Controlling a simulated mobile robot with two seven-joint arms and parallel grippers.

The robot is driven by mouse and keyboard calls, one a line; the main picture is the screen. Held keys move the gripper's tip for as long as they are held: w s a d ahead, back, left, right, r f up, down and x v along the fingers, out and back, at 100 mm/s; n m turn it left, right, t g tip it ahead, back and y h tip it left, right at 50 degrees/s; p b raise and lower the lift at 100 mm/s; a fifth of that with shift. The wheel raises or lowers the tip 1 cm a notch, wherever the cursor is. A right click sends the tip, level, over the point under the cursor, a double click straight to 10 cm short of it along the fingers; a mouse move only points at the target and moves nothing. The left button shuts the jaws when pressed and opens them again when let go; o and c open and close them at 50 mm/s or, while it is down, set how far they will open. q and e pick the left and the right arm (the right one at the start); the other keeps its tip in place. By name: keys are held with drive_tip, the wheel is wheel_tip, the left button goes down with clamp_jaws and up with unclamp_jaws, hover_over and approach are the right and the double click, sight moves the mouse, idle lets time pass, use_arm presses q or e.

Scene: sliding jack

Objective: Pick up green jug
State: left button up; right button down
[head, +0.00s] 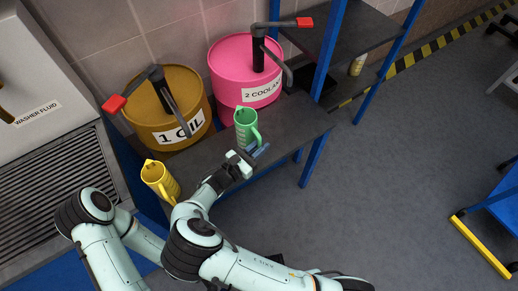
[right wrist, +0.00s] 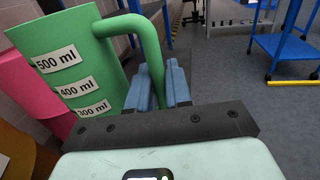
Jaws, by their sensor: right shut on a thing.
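The green jug (head: 245,127) stands upright on the dark bench in front of the pink drum in the head view. In the right wrist view the green jug (right wrist: 75,65) fills the left side, with its volume labels facing me. My right gripper (head: 258,151) is at the jug's handle. The right wrist view shows the blue fingers of this gripper (right wrist: 160,88) shut around the lower part of the handle. My left arm shows at the lower left of the head view, but its gripper cannot be made out.
A yellow jug (head: 160,181) stands at the bench's left end. The yellow oil drum (head: 160,105) and pink coolant drum (head: 240,75) with pump levers stand behind. A blue-framed shelf (head: 340,60) rises at the right. A blue cart (head: 495,205) stands far right; the floor between is clear.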

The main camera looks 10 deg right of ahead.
use_arm(q)
drive_tip(key=shift+w+r+p, duration=0.5)
drive_tip(key=shift+r+p, duration=0.25)
drive_tip(key=shift+r, duration=0.15)
use_arm(e)
wheel_tip(320, 180, up, 17)
